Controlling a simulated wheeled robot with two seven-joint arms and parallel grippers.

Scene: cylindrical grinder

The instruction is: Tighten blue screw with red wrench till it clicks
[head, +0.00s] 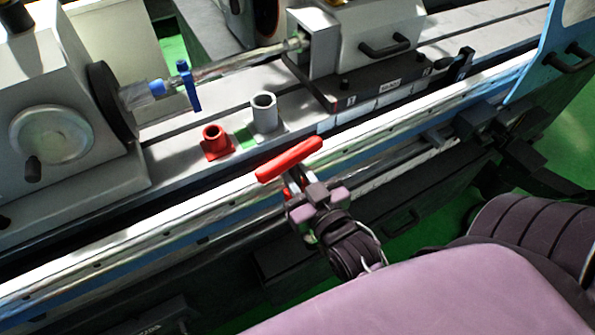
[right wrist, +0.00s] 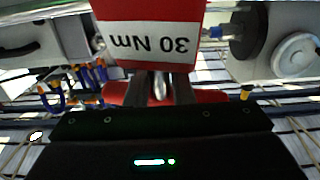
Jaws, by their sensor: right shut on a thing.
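The red wrench (head: 289,159) is held in my right gripper (head: 297,188), in front of the machine table. My right gripper is shut on it. In the right wrist view the wrench (right wrist: 150,10) fills the top middle, with a white label reading "30 Nm" upside down, between the fingers of my right gripper (right wrist: 160,88). A blue screw-like part (head: 188,86) sits on the shaft between the grinder's two heads, up and to the left of the wrench and apart from it. My left gripper is not in view.
A red socket holder (head: 215,142) and a grey hollow post (head: 264,112) stand on the machine table between wrench and shaft. A handwheel (head: 52,138) is at left. A black block with a white label (head: 390,84) lies at right. A blue guard panel (head: 548,48) stands at far right.

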